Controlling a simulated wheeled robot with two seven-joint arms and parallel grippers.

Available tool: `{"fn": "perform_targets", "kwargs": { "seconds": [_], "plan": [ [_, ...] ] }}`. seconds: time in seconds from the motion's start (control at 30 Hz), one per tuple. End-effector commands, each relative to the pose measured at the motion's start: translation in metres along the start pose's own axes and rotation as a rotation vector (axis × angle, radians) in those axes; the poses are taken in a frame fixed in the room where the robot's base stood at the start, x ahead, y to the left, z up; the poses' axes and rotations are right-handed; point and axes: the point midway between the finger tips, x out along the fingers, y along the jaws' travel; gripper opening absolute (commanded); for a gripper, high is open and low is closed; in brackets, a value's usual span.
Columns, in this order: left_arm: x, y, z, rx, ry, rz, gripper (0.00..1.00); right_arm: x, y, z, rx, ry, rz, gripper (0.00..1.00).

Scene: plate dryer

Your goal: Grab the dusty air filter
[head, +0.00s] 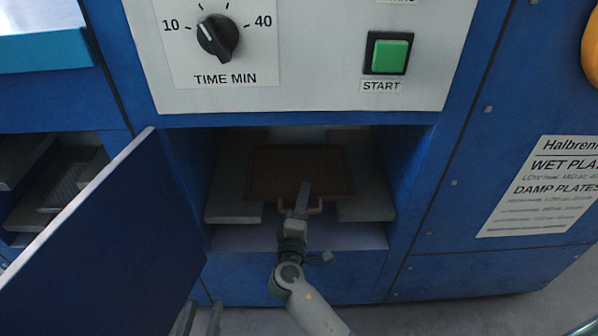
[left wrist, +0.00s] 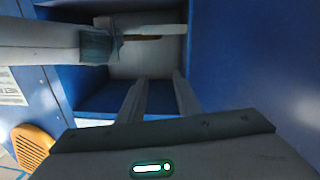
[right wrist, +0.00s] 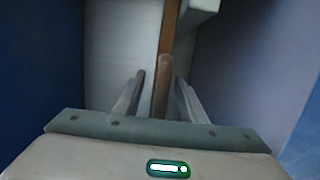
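My right gripper (head: 302,190) is at this handle. In the right wrist view, the filter (right wrist: 170,25) is seen edge-on, and its handle lies between the fingers of my right gripper (right wrist: 160,78), which stand apart with a gap visible. My left gripper (left wrist: 156,82) is open and empty, below and outside the compartment.
A blue door (head: 110,245) stands open at the left of the compartment. Pale ledges (head: 366,206) flank the filter inside. Above is a grey panel with a time knob (head: 217,36) and a green start button (head: 389,56). The floor in front is clear.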

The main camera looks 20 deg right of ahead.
Motion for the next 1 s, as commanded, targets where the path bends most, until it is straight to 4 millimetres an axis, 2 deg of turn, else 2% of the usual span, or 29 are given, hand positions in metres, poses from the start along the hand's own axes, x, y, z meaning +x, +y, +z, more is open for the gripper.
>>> {"fn": "perform_targets", "kwargs": {
  "seconds": [0.1, 0.3, 0.83, 0.87, 1.0],
  "plan": [
    [0.0, 0.001, -0.002, 0.001, 0.015, 0.002, 0.31, 0.017, 0.0, -0.001, -0.001, 0.0, 0.002, 0.38],
    [0.0, 0.005, -0.008, 0.0, 0.047, 0.008, 0.31, 0.037, 0.0, -0.002, 0.0, 0.0, 0.0, 0.38],
    [-0.001, 0.004, -0.009, 0.003, 0.051, 0.007, 0.31, 0.04, 0.0, -0.002, 0.0, 0.0, 0.0, 0.38],
    [-0.001, 0.003, -0.009, 0.003, 0.051, 0.006, 0.31, 0.04, 0.0, -0.002, 0.0, 0.0, 0.0, 0.33],
    [-0.001, 0.003, -0.009, 0.004, 0.05, 0.006, 0.31, 0.04, 0.0, -0.002, 0.0, 0.0, 0.0, 0.0]
  ]
}}
